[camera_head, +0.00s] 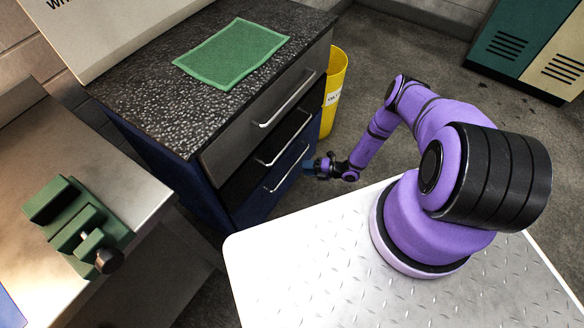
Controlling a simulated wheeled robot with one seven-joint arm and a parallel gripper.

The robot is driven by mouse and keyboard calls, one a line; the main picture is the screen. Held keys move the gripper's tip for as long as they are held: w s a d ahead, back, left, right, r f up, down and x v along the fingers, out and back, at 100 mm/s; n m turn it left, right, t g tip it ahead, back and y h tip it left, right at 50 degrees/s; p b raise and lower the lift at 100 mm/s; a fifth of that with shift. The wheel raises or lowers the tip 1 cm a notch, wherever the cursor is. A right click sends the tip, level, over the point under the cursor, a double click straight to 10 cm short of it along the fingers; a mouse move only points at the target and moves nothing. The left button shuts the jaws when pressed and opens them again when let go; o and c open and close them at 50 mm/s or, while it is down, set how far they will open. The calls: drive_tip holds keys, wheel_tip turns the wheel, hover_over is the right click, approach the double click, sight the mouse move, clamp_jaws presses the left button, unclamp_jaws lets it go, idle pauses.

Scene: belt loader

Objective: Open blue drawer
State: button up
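The blue drawer (257,204) is the lowest of the drawers in a cabinet with a dark speckled top. It looks shut, and its front carries a silver bar handle (287,170). My gripper (309,168) is at the right edge of the blue drawer's front, close to the right end of the handle. It is small and dark here, so I cannot tell whether its fingers are open or touch the handle. A grey drawer (235,136) and a black drawer (255,165) sit above the blue one, each with its own bar handle.
A yellow bin (335,90) stands just behind the cabinet's right side. A green cloth (232,53) lies on the cabinet top. A metal bench (130,185) with a green vise (78,225) is at the left. Open floor lies right of the cabinet, before the green and cream lockers (530,45).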

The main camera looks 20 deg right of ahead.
sight(292, 167)
drive_tip(key=x, duration=0.6)
drive_tip(key=shift+w+a+f, duration=0.1)
drive_tip(key=shift+w+a, duration=0.15)
drive_tip(key=shift+a, duration=0.05)
drive_tip(key=shift+c, duration=0.3)
clamp_jaws()
